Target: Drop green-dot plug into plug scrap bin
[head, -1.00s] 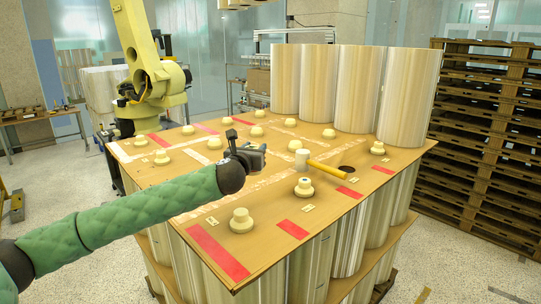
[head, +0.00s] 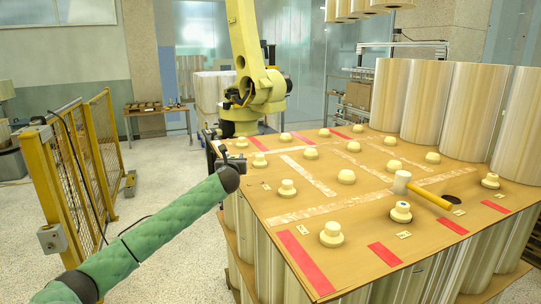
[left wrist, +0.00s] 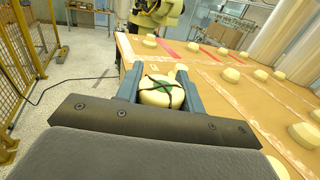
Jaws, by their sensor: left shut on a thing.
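My left gripper (head: 232,160) shows at the left edge of the pallet's top sheet (head: 275,205) in the head view. In the left wrist view the gripper (left wrist: 158,88) is shut on a cream plug with a green dot and dark crossing lines on its face (left wrist: 160,93). The plug sits between the two blue-grey fingers, clear of the sheet. I cannot make out a bin that is surely the plug scrap bin. My right gripper is not in view.
Tall rolls (head: 470,110) stand behind right. A yellow robot arm (head: 250,80) is behind. A yellow fence (head: 75,165) stands left; the floor between is mostly clear.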

